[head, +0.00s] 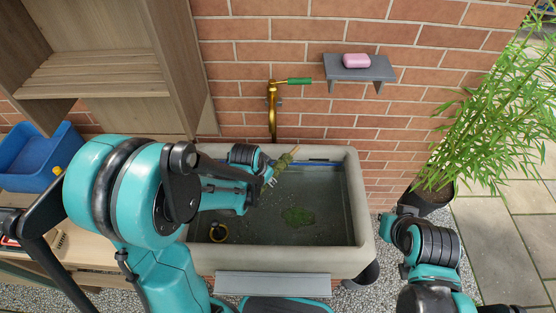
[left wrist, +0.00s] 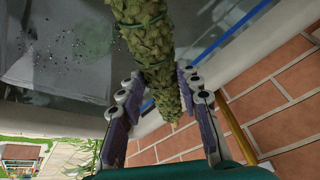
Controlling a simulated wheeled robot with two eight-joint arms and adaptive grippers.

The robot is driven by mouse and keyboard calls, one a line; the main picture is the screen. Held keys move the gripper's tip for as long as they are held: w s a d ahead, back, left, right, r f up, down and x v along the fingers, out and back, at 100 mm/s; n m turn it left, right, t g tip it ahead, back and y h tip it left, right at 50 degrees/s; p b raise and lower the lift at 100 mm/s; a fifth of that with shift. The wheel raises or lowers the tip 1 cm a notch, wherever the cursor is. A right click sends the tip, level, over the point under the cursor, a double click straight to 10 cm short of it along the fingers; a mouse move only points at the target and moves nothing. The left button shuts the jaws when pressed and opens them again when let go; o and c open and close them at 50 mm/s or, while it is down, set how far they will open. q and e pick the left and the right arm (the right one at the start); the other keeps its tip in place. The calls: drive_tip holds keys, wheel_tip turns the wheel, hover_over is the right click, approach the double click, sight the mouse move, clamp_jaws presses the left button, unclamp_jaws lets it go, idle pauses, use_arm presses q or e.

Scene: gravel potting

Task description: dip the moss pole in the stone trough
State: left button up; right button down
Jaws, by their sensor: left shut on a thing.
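The moss pole (head: 285,161) is a green, mossy rod held over the back of the stone trough (head: 362,215). In the left wrist view, the pole (left wrist: 142,32) runs from the top edge down between the fingers, and its near end shows past them. My left gripper (head: 270,178) is shut on the pole, and its fingers (left wrist: 158,85) lie on both sides of it. The trough holds dark water with a green patch (head: 297,216) on it. I cannot tell whether the pole touches the water. My right arm shows at lower right, but its gripper is not visible.
A brass tap (head: 272,112) with a green handle rises behind the trough. A grey shelf (head: 362,72) with pink soap (head: 356,60) is on the brick wall. A potted bamboo (head: 490,120) stands right, a blue bin (head: 45,155) left.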

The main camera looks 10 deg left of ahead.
sight(276, 168)
use_arm(q)
drive_tip(key=w+m, duration=0.1)
drive_tip(key=m, duration=0.1)
drive_tip(key=w+d+r+m+h, duration=0.1)
drive_tip(key=w+m, duration=0.1)
drive_tip(key=m, duration=0.1)
drive_tip(key=w+d+r+m+p, duration=0.1)
drive_tip(key=m, duration=0.2)
drive_tip(key=shift+w+d+h, duration=0.1)
drive_tip(key=shift+w+h, duration=0.05)
drive_tip(key=shift+h, duration=0.25)
drive_tip(key=m, duration=0.1)
drive_tip(key=w+m, duration=0.1)
drive_tip(key=m+h, duration=0.1)
drive_tip(key=shift+w+d+r, duration=0.15)
drive_tip(key=shift+d+r, duration=0.1)
drive_tip(key=shift+d, duration=0.1)
wheel_tip(276, 168, down, 5)
drive_tip(key=b, duration=0.3)
drive_tip(key=shift+b, duration=0.35)
drive_tip(key=shift+f+b, duration=3.75)
drive_tip(key=shift+f, duration=4.1)
drive_tip(key=shift+r+p, duration=7.1)
drive_tip(key=shift+r, duration=3)
